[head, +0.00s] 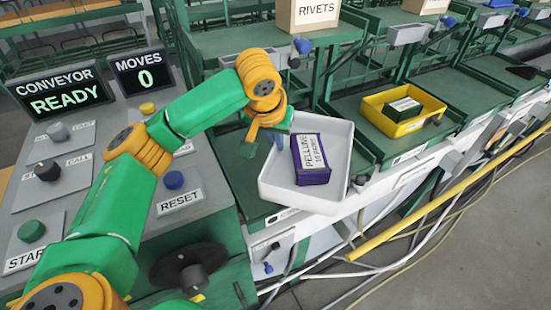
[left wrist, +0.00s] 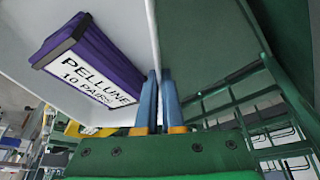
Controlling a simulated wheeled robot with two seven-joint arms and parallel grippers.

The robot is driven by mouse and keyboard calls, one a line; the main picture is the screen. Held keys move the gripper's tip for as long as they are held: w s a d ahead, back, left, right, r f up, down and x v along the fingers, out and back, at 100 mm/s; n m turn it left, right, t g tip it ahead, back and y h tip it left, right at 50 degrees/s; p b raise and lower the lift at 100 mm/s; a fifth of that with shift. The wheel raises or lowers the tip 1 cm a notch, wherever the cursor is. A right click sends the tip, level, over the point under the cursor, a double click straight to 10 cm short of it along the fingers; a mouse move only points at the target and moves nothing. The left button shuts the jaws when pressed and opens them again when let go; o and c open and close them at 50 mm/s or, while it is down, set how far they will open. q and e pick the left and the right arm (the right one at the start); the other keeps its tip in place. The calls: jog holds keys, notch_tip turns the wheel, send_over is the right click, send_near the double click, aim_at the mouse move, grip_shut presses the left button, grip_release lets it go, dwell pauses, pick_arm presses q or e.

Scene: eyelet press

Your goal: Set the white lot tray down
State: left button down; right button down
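The white lot tray (head: 335,140) is at the middle of the head view, over the green bench bay, with its near corner out past the bench's front edge. A purple box labelled PELLUNE (head: 312,172) lies in it. My left gripper (head: 272,138) is at the tray's left wall. In the left wrist view the two blue fingers (left wrist: 158,100) are closed on either side of the thin white wall (left wrist: 152,35), with the purple box (left wrist: 85,55) inside the tray. I cannot tell whether the tray's underside touches the bench. My right gripper is not in view.
A yellow tray (head: 375,112) with a green box stands in the bay to the right. The control panel with the RESET knob (head: 174,180) and READY display (head: 62,95) is at left. A yellow rail (head: 440,200) and cables run along the bench front.

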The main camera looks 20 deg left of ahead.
aim_at(275, 161)
pick_arm(q)
jog(key=shift+w+a+f, duration=0.1)
jog(key=shift+f, duration=3.1)
jog(key=c, duration=1)
grip_release()
jog(key=shift+c, duration=0.2)
jog(key=v, duration=1.2)
jog(key=shift+p, duration=0.45)
